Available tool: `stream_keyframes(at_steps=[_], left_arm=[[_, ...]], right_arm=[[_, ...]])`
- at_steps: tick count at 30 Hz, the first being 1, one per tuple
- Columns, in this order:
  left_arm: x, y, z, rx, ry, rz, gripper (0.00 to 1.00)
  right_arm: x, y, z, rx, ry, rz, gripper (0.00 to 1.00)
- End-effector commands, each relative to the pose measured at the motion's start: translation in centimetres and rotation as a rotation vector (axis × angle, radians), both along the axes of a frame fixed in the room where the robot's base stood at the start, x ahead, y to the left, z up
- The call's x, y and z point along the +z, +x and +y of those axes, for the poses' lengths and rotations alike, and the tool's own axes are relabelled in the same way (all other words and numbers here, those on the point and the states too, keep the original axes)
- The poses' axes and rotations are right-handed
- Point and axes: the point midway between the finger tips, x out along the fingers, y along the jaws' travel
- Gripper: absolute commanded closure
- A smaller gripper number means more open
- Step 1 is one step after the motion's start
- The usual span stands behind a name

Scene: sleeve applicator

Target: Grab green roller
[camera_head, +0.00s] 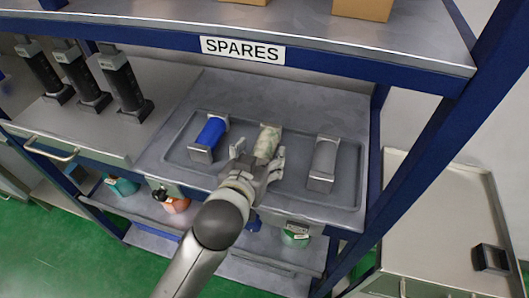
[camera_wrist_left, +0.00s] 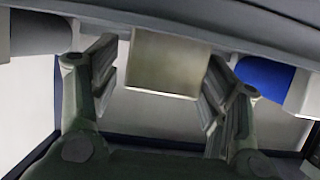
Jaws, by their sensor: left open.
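The green roller (camera_head: 267,141), pale and mottled green, lies in the middle of the grey tray (camera_head: 350,205) on the shelf. My left gripper (camera_head: 259,151) is at its near end, with one finger on each side. In the left wrist view the open fingers (camera_wrist_left: 160,78) stand either side of a pale square end block (camera_wrist_left: 162,62), apparently the roller's near end, with gaps on both sides. The gripper partly hides the roller's near end in the head view. My right gripper is not in view.
A blue roller (camera_head: 211,132) lies left of the green one and a grey roller (camera_head: 324,157) lies right of it. Several black upright applicators (camera_head: 121,80) stand on the left. The shelf marked SPARES (camera_head: 243,50) overhangs the tray's back. A blue post (camera_head: 430,145) stands on the right.

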Motion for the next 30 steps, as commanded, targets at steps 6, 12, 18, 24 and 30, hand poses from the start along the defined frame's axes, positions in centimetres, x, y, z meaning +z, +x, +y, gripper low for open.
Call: stream_keyframes(at_steps=[6, 12, 18, 24, 30], left_arm=[[-1.2, 2.2, -0.7, 0.001, 0.0, -0.001, 0.31], [-1.1, 2.6, -0.8, 0.0, 0.0, 0.0, 0.31], [-1.1, 2.5, -0.8, 0.0, 0.0, 0.001, 0.41], [-1.1, 2.5, -0.8, 0.0, 0.0, 0.001, 0.67], [-1.2, 2.5, -0.8, 0.0, 0.0, 0.001, 0.91]], right_arm=[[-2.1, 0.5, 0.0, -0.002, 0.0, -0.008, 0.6], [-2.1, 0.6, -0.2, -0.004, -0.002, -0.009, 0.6], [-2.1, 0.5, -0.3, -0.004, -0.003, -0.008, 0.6], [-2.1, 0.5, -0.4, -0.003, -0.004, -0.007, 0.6], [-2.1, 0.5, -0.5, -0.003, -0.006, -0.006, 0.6]])
